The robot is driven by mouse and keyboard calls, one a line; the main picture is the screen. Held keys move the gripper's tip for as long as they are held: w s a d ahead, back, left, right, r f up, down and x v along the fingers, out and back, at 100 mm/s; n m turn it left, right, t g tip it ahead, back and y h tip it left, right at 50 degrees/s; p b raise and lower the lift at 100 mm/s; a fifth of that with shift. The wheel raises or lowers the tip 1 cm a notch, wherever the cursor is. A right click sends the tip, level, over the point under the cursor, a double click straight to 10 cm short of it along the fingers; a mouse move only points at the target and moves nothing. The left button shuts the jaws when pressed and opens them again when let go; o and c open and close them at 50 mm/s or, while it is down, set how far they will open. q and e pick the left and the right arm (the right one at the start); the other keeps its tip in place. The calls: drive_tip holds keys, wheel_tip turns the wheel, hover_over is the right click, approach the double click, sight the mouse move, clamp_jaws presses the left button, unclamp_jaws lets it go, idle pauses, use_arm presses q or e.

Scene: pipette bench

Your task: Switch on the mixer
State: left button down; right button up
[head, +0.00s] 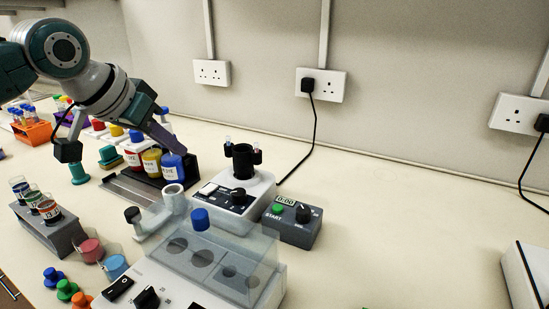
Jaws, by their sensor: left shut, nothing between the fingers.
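The mixer (259,192) is a white box with a black cup (243,160) on top, standing mid-bench. My left gripper (180,149) is shut and empty. It points down to the right, left of the mixer, and shows just over the dye bottles. It is apart from the mixer. My right gripper is out of view.
Dye bottles with a blue bottle (173,168) stand in a dark rack left of the mixer. A grey timer (292,224) sits to its right. A clear-lidded device (190,285) stands in front. A cable runs to the wall socket (321,85). The right bench is mostly clear.

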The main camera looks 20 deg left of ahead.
use_arm(q)
drive_tip(key=b, duration=0.2)
hover_over(204, 190)
drive_tip(key=s, duration=0.1)
wheel_tip(204, 190, down, 6)
drive_tip(key=shift+r, duration=0.1)
drive_tip(key=f, duration=0.3)
drive_tip(key=shift+s+f, duration=0.15)
drive_tip(key=shift+s, duration=0.1)
drive_tip(key=shift+f, duration=0.4)
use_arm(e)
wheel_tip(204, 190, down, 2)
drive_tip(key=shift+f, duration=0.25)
use_arm(q)
drive_tip(key=shift+s+f+b, duration=0.2)
drive_tip(key=shift+f+b, duration=0.45)
drive_tip(key=shift+f, duration=0.05)
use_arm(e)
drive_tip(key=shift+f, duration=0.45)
use_arm(q)
drive_tip(key=shift+r, duration=0.3)
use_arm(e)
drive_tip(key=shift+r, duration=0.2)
use_arm(q)
drive_tip(key=shift+r+p, duration=0.1)
drive_tip(key=shift+p, duration=0.25)
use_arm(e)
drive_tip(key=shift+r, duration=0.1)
